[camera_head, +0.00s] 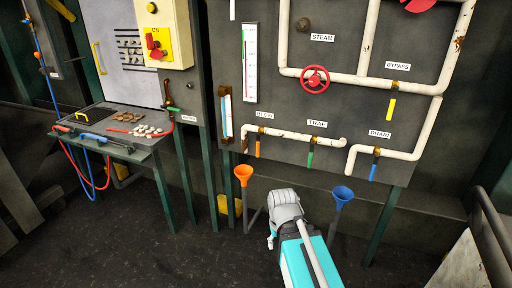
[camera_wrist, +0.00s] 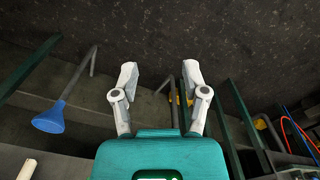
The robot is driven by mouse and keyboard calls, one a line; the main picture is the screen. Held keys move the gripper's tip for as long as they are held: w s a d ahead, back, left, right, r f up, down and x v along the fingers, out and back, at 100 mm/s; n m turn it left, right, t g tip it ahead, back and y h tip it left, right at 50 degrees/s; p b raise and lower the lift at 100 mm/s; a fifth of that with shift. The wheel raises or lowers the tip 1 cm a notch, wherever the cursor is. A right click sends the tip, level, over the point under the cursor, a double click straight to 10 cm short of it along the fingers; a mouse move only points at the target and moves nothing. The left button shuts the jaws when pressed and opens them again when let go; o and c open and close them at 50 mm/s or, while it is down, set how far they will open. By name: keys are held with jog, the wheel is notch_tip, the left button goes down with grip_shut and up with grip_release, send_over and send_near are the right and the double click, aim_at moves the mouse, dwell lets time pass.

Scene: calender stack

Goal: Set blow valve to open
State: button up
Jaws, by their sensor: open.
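The blow valve (camera_head: 257,148) has an orange lever hanging straight down, across a horizontal white pipe on the grey panel, under a label that seems to read BLOW. It is upright and unobstructed in the head view. I cannot make it out in the wrist view. My gripper (camera_wrist: 159,76) shows in the wrist view with its two grey fingers wide apart and nothing between them.
A green TRAP lever (camera_head: 310,158) and a blue DRAIN lever (camera_head: 374,170) hang right of the blow valve. An orange funnel (camera_head: 243,174) stands just below it; a blue funnel (camera_head: 342,194) is farther right. A red STEAM wheel (camera_head: 315,79) is above. A table (camera_head: 112,143) is left.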

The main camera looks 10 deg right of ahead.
dwell(0.6)
jog(key=n+t+h+b, duration=1.2)
jog(key=n+t+b, duration=0.15)
jog(key=n, duration=1.45)
send_near(257, 151)
jog(key=v, duration=0.3)
jog(key=shift+r+p, duration=0.15)
jog(key=shift+p, duration=0.3)
jog(key=x, duration=1.3)
jog(key=shift+w+d, duration=0.2)
jog(key=shift+w, duration=0.15)
